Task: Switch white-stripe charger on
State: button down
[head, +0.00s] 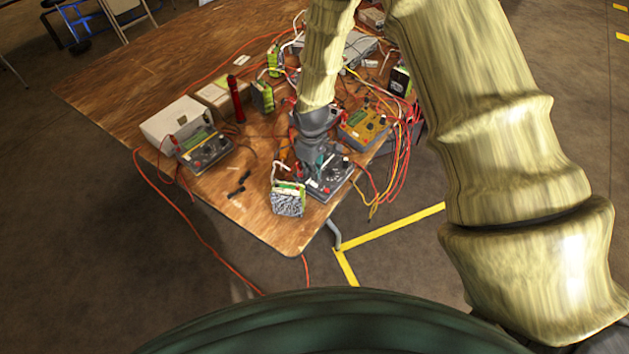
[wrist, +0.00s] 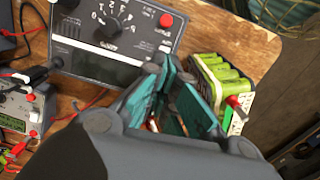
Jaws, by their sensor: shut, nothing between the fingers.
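A dark grey charger (head: 338,182) with a round dial sits near the front corner of the wooden table.
A green battery pack (wrist: 222,78) stands close to the fingers; it also shows in the head view (head: 288,199). Another grey charger (head: 204,150) stands left, a yellow one (head: 364,124) behind. Red and yellow cables hang off the right edge. The table's left part (head: 120,85) is clear.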

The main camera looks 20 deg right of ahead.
aim_at(312, 182)
jog(key=shift+r+p, duration=1.1)
jog(key=shift+r, duration=0.75)
jog(key=shift+d, duration=0.1)
